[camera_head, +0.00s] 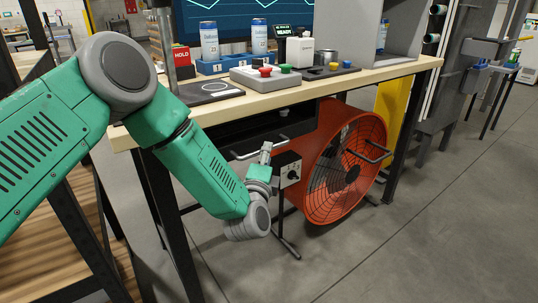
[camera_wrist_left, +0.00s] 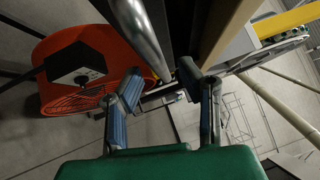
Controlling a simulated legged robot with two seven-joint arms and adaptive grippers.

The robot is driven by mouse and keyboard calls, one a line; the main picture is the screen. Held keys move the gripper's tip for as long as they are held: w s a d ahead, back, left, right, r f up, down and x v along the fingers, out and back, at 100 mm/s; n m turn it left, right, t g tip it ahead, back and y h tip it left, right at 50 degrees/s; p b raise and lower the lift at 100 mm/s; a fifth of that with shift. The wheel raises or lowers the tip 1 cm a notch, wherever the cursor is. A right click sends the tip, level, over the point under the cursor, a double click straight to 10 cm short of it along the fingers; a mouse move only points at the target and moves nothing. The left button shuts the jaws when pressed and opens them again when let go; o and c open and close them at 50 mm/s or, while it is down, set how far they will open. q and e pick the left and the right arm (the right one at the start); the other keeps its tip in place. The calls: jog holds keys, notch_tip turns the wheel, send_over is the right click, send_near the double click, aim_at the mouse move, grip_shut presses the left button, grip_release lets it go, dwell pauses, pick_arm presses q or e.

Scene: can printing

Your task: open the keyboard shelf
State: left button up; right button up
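The keyboard shelf (camera_head: 232,133) is a black tray under the wooden worktop, with a silver bar handle (camera_head: 244,156) along its front. It looks pushed in under the table. My left gripper (camera_head: 265,152) is just in front of the shelf, at the handle. In the left wrist view, its two fingers (camera_wrist_left: 165,84) are spread apart. A silver bar (camera_wrist_left: 143,38), which looks like the handle, runs into the space between them. I cannot tell whether either finger touches it. My right gripper is in neither view.
A large orange fan (camera_head: 345,165) with a control box (camera_head: 288,172) stands under the table, close right of my left gripper. The worktop (camera_head: 305,95) carries a button panel (camera_head: 265,76), cans in a blue rack and a scale. Floor in front is clear.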

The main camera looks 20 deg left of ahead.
pick_arm(q)
jog(key=shift+w+a+r, duration=0.1)
jog(key=shift+w+a, duration=0.15)
jog(key=shift+w, duration=0.4)
jog(key=shift+w+a, duration=0.25)
jog(key=shift+w, duration=0.35)
jog(key=shift+d+r, duration=0.1)
jog(key=shift+d, duration=0.25)
grip_shut()
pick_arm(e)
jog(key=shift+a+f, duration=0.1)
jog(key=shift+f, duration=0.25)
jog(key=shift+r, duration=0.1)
